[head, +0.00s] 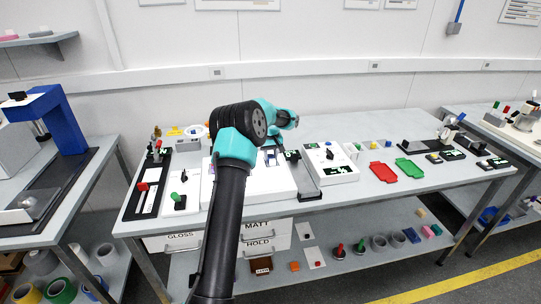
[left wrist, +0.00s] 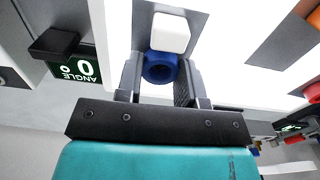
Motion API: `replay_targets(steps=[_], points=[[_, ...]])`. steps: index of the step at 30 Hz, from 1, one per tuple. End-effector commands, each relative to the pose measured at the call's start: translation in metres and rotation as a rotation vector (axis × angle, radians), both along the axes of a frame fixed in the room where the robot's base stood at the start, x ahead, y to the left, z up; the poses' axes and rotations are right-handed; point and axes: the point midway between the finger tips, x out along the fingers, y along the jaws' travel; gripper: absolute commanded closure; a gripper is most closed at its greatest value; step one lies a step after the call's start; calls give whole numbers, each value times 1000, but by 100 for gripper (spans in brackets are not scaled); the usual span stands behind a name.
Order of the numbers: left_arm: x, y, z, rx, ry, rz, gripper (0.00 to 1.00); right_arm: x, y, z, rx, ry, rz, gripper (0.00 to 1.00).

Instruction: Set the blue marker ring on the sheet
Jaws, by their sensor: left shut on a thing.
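My left gripper (head: 271,157) is over the middle of the bench. In the left wrist view its two fingers (left wrist: 160,76) are shut on the blue marker ring (left wrist: 161,67), one finger on each side. A small white rounded block (left wrist: 170,32) shows just beyond the ring; I cannot tell whether they touch. A bright white panel or sheet (head: 275,190) lies on the bench below the gripper, partly hidden by my arm. My right gripper is not in view.
A white device with a dark knob (head: 330,165) stands right of the panel. Red (head: 382,172) and green (head: 409,168) trays lie farther right. A green-knobbed fixture (head: 179,200) stands left. In the left wrist view a dark angle display (left wrist: 72,70) is at the left.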

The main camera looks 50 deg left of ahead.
Motion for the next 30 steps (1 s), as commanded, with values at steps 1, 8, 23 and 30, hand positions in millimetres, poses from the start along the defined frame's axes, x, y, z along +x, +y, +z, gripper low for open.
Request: replay_targets(steps=[1,8,23,30], points=[[0,0,-2,0,1,0,87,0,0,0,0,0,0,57],[0,0,-2,0,0,0,48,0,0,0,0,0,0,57],[0,0,6,0,-1,0,40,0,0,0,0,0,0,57],[0,0,40,1,-3,0,40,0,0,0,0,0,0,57]])
